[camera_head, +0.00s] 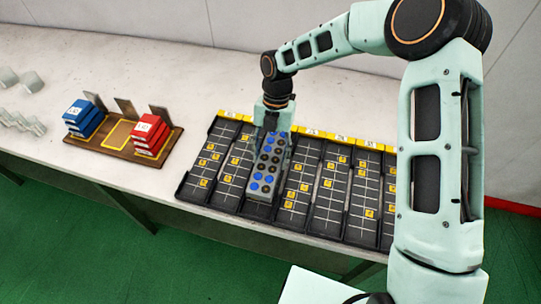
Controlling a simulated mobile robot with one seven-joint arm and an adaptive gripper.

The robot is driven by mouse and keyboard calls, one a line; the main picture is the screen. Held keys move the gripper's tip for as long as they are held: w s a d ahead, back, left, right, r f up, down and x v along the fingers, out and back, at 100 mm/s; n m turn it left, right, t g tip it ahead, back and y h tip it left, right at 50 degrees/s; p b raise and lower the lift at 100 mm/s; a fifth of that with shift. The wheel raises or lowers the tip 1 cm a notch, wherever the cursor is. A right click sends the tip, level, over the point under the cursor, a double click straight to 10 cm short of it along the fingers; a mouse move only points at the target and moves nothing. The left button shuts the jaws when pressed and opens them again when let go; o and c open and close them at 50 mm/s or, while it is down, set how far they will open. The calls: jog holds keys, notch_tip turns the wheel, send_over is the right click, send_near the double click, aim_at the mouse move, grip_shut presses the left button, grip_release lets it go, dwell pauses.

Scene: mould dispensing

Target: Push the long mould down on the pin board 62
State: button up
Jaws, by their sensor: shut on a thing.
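The long mould (266,172) is a grey block with blue and dark round spots on its top. It lies lengthwise along one column of the row of black pin boards (329,198). My gripper (271,121) points down at the mould's far end and is shut on it. The fingertips are small and partly hidden here. The mould covers most of the board under it, so I cannot tell whether it is fully seated. The number 62 is not readable on the yellow labels (313,132).
Boards with yellow markers lie close on both sides of the mould. A wooden tray (118,146) with blue boxes (84,119) and red boxes (151,134) stands to the left. White pieces (22,122) lie at the far left. The white table (160,75) is clear behind the tray.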

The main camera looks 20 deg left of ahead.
aim_at(270, 162)
jog(key=shift+f+b, duration=0.9)
jog(key=shift+f, duration=0.4)
jog(key=shift+r, duration=0.1)
dwell(0.7)
jog(key=shift+r+p, duration=2.55)
jog(key=shift+r, duration=1.15)
